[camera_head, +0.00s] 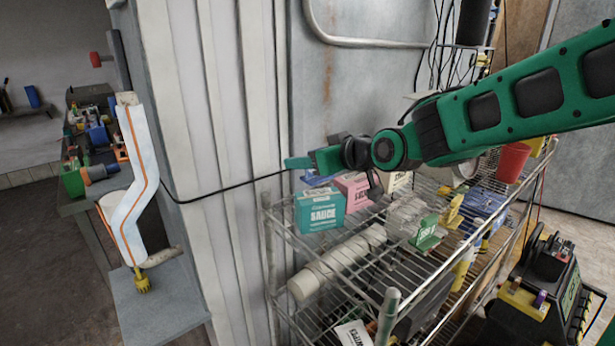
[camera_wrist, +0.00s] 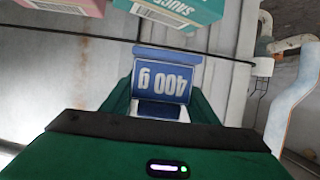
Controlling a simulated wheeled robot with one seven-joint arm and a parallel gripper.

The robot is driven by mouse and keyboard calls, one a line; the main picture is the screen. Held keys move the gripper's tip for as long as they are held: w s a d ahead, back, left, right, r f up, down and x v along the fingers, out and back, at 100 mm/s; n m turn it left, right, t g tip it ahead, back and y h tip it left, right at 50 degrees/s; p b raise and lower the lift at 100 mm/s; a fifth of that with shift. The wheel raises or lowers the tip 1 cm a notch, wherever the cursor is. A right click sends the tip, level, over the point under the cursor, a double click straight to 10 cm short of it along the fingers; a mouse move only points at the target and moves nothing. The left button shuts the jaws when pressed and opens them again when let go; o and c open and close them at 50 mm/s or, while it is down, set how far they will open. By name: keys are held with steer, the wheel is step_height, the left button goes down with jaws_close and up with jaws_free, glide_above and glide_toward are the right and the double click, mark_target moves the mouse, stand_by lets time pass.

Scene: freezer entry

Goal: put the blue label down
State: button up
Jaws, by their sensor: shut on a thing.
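The blue label (camera_wrist: 168,75) has white "400 g" lettering that reads upside down in the wrist view. It is between the green fingers of my gripper (camera_wrist: 160,108), which is shut on it. In the head view my gripper (camera_head: 300,162) is above the left end of the wire shelf, close over the teal sauce box (camera_head: 320,210). A small blue patch shows just under the gripper there; I cannot tell whether it is the label. In the wrist view the teal box (camera_wrist: 185,12) is beyond the label, at the top.
The wire shelf (camera_head: 388,305) also holds a pink box (camera_head: 354,188), a white roll (camera_head: 335,262), a clear container (camera_head: 405,215) and a red cup (camera_head: 513,162). A panelled wall (camera_head: 205,150) stands close on the left. A black and green machine (camera_head: 548,285) is at right.

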mark_target(310, 175)
steer(key=shift+w+d+f, duration=0.1)
steer(key=shift+d+f, duration=0.05)
steer(key=shift+f, duration=0.95)
steer(key=shift+d+f, duration=0.15)
steer(key=shift+f, duration=0.95)
steer(key=shift+f, duration=0.1)
steer(key=o, duration=1)
steer(key=shift+s+d+r, duration=0.3)
steer(key=shift+s+r, duration=0.05)
steer(key=shift+s, duration=0.05)
steer(key=v, duration=1)
steer(key=shift+s+d+r, duration=0.1)
steer(key=shift+s+d, duration=0.1)
steer(key=shift+s, duration=0.15)
